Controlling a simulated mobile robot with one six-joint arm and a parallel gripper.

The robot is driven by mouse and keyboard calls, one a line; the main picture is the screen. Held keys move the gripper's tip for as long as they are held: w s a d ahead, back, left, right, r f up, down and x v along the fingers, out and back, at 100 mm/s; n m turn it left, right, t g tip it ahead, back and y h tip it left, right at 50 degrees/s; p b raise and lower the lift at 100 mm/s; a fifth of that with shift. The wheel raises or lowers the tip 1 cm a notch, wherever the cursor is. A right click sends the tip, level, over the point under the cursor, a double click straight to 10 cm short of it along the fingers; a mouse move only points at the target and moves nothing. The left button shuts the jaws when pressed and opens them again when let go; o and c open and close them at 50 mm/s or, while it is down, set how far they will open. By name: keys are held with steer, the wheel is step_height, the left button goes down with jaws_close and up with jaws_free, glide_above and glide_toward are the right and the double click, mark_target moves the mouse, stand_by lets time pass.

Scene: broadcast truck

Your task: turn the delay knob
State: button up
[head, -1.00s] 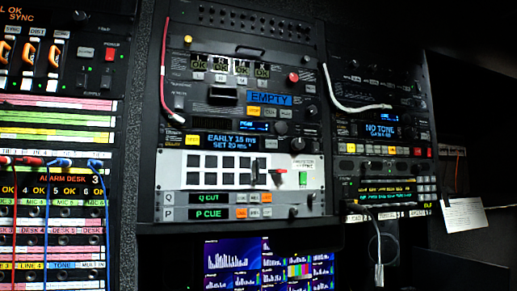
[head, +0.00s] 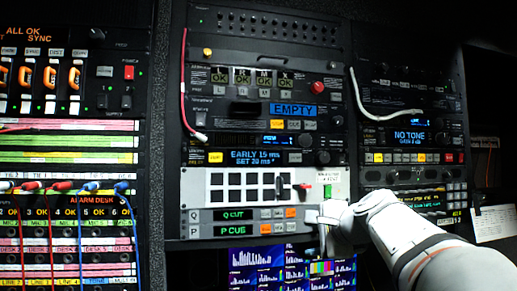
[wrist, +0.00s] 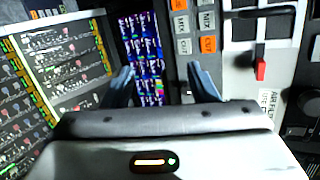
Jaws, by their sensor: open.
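The delay unit (head: 251,157) in the middle rack has a blue display reading EARLY 15 ms, SET 20 ms. A dark round knob (head: 323,157) sits at its right end; its label is too small to read. My gripper (head: 324,240) is in front of the rack's lower right, below the knob and apart from it. In the wrist view my gripper (wrist: 160,85) is open and empty, with its two fingers spread in front of the panels. I cannot pick out the delay knob in the wrist view.
The white switcher panel (head: 232,185) with a red-tipped lever (head: 304,185) lies below the delay unit. The Q and P cue panels (head: 198,230) are under it. A monitor (head: 240,278) is lower. A white cable (head: 370,110) hangs at upper right; patch cables are at left.

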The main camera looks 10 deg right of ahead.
mark_target(325, 158)
steer(key=w+d+r+m+t+p, duration=0.1)
steer(key=d+r+m+t, duration=0.15)
steer(key=r, duration=0.35)
steer(key=d+r+m+t+h+p, duration=0.1)
steer(key=d+r+m, duration=0.1)
steer(key=d+r, duration=0.3)
steer(key=w+d+r+m+t+p, duration=0.1)
steer(key=d+r+m, duration=0.1)
steer(key=r, duration=0.5)
steer(key=w, duration=0.2)
steer(key=w+p, duration=0.1)
steer(key=w, duration=0.1)
steer(key=w+a+p, duration=0.1)
steer(key=w, duration=0.1)
steer(key=shift+w+r, duration=0.15)
steer(key=shift+w, duration=0.2)
steer(key=shift+w+a+p, duration=0.1)
steer(key=shift+w+p, duration=0.2)
steer(key=shift+w, duration=0.2)
steer(key=c, duration=1)
steer(key=shift+o, duration=0.2)
steer(key=shift+f, duration=0.2)
steer(key=shift+n+b, duration=0.3)
steer(key=shift+n, duration=0.05)
